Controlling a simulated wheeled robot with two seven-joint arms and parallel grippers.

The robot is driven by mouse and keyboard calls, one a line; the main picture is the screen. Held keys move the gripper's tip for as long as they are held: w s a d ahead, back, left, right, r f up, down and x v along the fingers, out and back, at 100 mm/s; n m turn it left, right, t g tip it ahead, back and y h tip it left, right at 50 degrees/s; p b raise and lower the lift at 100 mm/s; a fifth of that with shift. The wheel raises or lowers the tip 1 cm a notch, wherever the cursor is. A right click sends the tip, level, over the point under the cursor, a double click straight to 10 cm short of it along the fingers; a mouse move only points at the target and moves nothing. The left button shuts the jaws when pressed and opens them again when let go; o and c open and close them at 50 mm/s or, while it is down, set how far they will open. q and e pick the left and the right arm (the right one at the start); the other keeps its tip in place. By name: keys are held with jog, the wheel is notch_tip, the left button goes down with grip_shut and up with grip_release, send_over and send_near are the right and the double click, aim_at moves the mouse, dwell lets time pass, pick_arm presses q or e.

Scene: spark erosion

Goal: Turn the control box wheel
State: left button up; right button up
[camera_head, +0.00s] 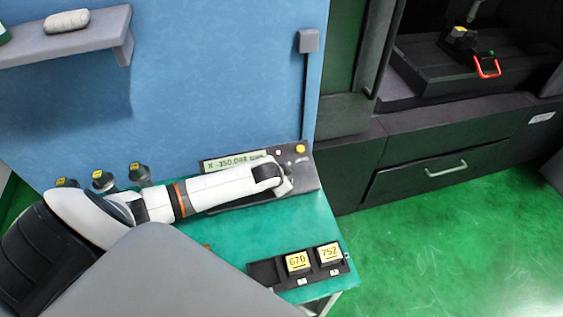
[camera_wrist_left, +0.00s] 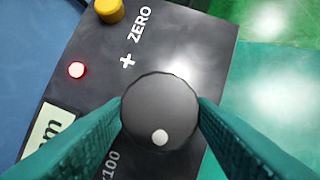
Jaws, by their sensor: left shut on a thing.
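The control box (camera_head: 309,172) is a dark panel at the back right of the green table, against the blue wall. Its display (camera_head: 237,160) reads about "X -350.088 mm", the last digits being small. In the left wrist view the wheel (camera_wrist_left: 160,105) is a round black knob with a pale dot near its lower edge. My left gripper (camera_wrist_left: 160,118) is shut on the wheel, one teal finger on each side. In the head view my left gripper (camera_head: 287,186) is at the control box, and my arm hides the wheel. My right gripper is out of view.
A black holder (camera_head: 262,275) with blocks marked 670 (camera_head: 298,262) and 752 (camera_head: 329,253) stands at the table's front. Several yellow-topped pieces (camera_head: 139,172) stand behind my arm.

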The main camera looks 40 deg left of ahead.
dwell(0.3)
pick_arm(q)
jog(key=o, duration=1)
jog(key=shift+c, duration=0.2)
jog(key=b+v, duration=0.1)
jog(key=v, duration=1.1)
jog(key=shift+b, duration=0.3)
